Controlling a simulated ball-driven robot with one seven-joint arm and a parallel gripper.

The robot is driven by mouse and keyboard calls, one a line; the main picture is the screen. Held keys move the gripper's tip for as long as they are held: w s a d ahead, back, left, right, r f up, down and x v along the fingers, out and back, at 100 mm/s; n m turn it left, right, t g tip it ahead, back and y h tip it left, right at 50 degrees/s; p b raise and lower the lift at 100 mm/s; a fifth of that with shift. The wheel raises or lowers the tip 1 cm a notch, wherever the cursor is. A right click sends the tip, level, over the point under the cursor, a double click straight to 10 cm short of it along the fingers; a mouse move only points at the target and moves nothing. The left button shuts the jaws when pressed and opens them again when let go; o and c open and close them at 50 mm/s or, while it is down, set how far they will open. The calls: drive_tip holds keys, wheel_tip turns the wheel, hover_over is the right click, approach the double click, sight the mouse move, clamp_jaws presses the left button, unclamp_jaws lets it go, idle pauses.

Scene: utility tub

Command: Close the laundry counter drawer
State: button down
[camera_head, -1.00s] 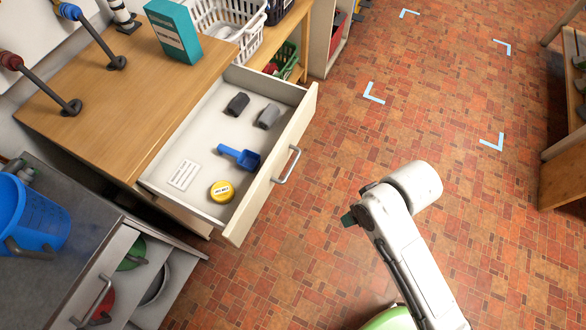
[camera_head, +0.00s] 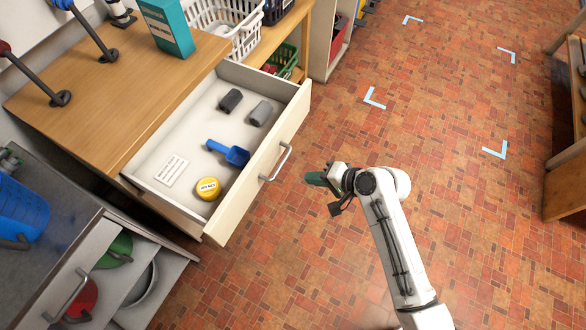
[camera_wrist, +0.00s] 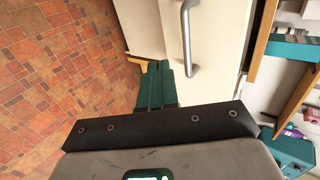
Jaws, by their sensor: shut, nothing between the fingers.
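The laundry counter drawer (camera_head: 262,171) stands pulled far out of the wooden counter. Its cream front carries a grey bar handle (camera_head: 284,162). Inside lie two dark rolls (camera_head: 231,100), a blue scoop (camera_head: 229,153), a yellow round tin (camera_head: 208,188) and a white labelled card (camera_head: 172,170). My gripper (camera_head: 314,179) is shut and empty, a short way to the right of the drawer front and handle, apart from them in the head view. In the wrist view its green fingers (camera_wrist: 157,88) point toward the cream drawer front, with the handle (camera_wrist: 188,40) to their right.
A teal box (camera_head: 166,26) and hooked rods stand on the wooden countertop (camera_head: 120,80). A white basket (camera_head: 225,25) stands behind. A grey unit with another open drawer and a blue bucket (camera_head: 20,205) is at left.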

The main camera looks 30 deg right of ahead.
drive_tip(key=w+a+f+p, duration=0.1)
drive_tip(key=w+a, duration=0.3)
drive_tip(key=w, duration=0.1)
drive_tip(key=shift+w+f, duration=0.15)
drive_tip(key=shift+w, duration=0.1)
drive_tip(key=shift+a, duration=0.1)
drive_tip(key=w+a+b, duration=0.4)
drive_tip(key=w+a, duration=0.2)
drive_tip(key=w, duration=0.2)
drive_tip(key=w+a+b, duration=0.4)
drive_tip(key=w+a, duration=0.2)
drive_tip(key=w, duration=0.2)
drive_tip(key=w+a+b, duration=0.4)
drive_tip(key=w+a, duration=0.1)
drive_tip(key=w, duration=0.3)
drive_tip(key=shift+w+a+f, duration=0.15)
drive_tip(key=shift+w+a, duration=0.15)
drive_tip(key=shift+a, duration=0.1)
drive_tip(key=shift+w+a, duration=0.35)
drive_tip(key=shift+w, duration=0.15)
drive_tip(key=shift+w+r, duration=0.1)
drive_tip(key=shift+r, duration=0.1)
drive_tip(key=shift+w+a+r+b, duration=0.1)
drive_tip(key=shift+a+r+b, duration=0.05)
drive_tip(key=shift+b, duration=0.15)
